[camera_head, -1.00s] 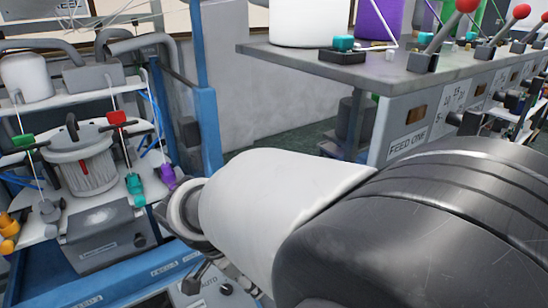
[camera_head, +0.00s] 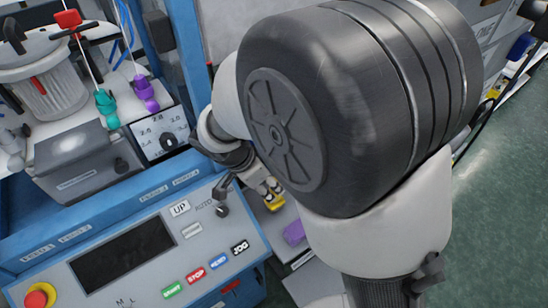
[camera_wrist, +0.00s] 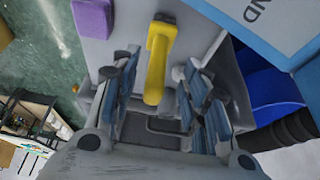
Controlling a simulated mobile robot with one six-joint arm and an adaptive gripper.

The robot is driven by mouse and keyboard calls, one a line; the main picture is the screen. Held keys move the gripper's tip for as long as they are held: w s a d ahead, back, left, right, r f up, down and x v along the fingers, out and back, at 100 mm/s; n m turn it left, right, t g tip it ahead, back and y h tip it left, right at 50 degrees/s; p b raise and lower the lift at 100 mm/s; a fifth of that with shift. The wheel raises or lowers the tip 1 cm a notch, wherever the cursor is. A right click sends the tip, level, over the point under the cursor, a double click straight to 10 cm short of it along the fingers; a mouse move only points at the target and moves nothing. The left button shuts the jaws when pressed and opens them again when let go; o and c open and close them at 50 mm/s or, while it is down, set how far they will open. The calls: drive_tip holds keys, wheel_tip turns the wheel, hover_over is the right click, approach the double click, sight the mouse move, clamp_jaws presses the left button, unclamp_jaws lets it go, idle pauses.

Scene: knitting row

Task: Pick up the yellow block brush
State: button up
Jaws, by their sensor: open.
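The yellow block brush (camera_wrist: 157,58) shows in the wrist view as a yellow handle standing out from a grey surface, its near end between the two fingers of my gripper (camera_wrist: 158,82). The fingers are spread wide, one on each side, with a visible gap to the handle on both sides. In the head view a small part of the yellow brush (camera_head: 274,203) shows beside my arm, below the wrist; my arm hides much of that area.
A purple block (camera_wrist: 93,17) sits on the same grey surface, left of the brush in the wrist view. A blue control panel (camera_head: 150,215) with buttons and an emergency stop (camera_head: 38,298) stands left of my arm. Green floor (camera_head: 480,220) is free at right.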

sight(275, 194)
drive_tip(key=b+x, duration=0.1)
drive_tip(key=x, duration=0.5)
drive_tip(key=shift+d+r+b, duration=0.1)
drive_tip(key=shift+d+b, duration=0.05)
drive_tip(key=shift+b, duration=0.15)
drive_tip(key=shift+r, duration=0.1)
drive_tip(key=shift+c, duration=0.6)
clamp_jaws()
